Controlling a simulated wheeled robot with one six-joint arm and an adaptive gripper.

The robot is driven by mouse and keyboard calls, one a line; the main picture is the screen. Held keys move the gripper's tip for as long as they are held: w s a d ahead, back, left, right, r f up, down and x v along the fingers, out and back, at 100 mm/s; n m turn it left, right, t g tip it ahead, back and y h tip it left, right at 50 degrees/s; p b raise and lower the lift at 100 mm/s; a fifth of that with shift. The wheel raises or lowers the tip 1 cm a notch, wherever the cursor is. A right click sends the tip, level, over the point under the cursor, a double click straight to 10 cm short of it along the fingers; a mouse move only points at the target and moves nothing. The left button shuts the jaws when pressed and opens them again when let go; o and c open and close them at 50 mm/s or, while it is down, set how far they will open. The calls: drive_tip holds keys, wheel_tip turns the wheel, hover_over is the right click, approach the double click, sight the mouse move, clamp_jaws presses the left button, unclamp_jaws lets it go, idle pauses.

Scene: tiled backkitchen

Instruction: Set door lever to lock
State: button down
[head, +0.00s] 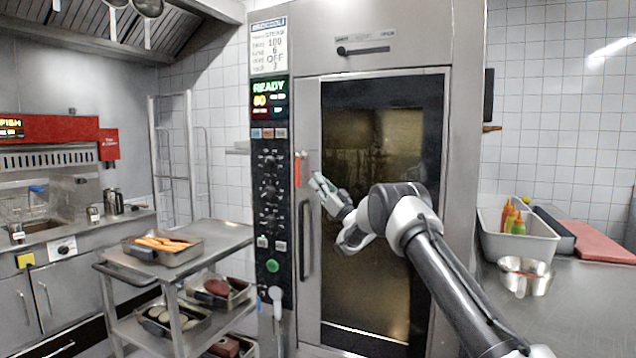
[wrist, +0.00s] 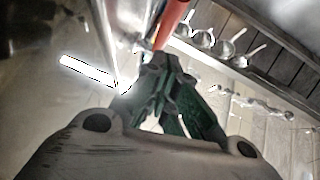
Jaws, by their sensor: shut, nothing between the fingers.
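The red door lever (head: 298,168) is at the upper left edge of the tall oven's door, above the long vertical door handle (head: 305,240). It looks roughly upright in the head view. My gripper (head: 317,184) is just right of the lever, in front of the door, with its fingers together and empty. In the wrist view the red lever (wrist: 173,22) rises just beyond the dark green fingertips (wrist: 160,62). I cannot tell whether they touch it.
The control panel (head: 269,190) with a READY display is left of the door. A slider (head: 362,50) with unreadable labels is above it. A trolley (head: 225,238) with trays stands left. A counter (head: 570,300) with a bowl (head: 525,275) and a bottle bin (head: 517,246) is at right.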

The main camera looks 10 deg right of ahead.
drive_tip(key=a+f+v, duration=0.1)
drive_tip(key=v, duration=0.8)
drive_tip(key=d+r+m+t+h, duration=0.1)
drive_tip(key=d+r+m+h, duration=0.35)
drive_tip(key=r+h, duration=0.6)
drive_tip(key=s+d+r+m+g+h, duration=0.2)
drive_tip(key=s+d+h, duration=0.1)
drive_tip(key=s, duration=0.5)
drive_tip(key=s+d+r+m+g+h, duration=0.1)
drive_tip(key=s+d+m+g+h, duration=0.2)
drive_tip(key=s, duration=0.5)
drive_tip(key=s+f+g, duration=0.3)
drive_tip(key=s+f, duration=0.2)
drive_tip(key=s, duration=1)
drive_tip(key=s+f+g+h, duration=0.1)
drive_tip(key=s+f+g, duration=0.3)
drive_tip(key=s, duration=1.1)
drive_tip(key=s+f+g, duration=0.3)
drive_tip(key=s+f, duration=0.4)
drive_tip(key=s, duration=0.8)
drive_tip(key=shift+s+d, duration=0.25)
drive_tip(key=shift+s, duration=0.15)
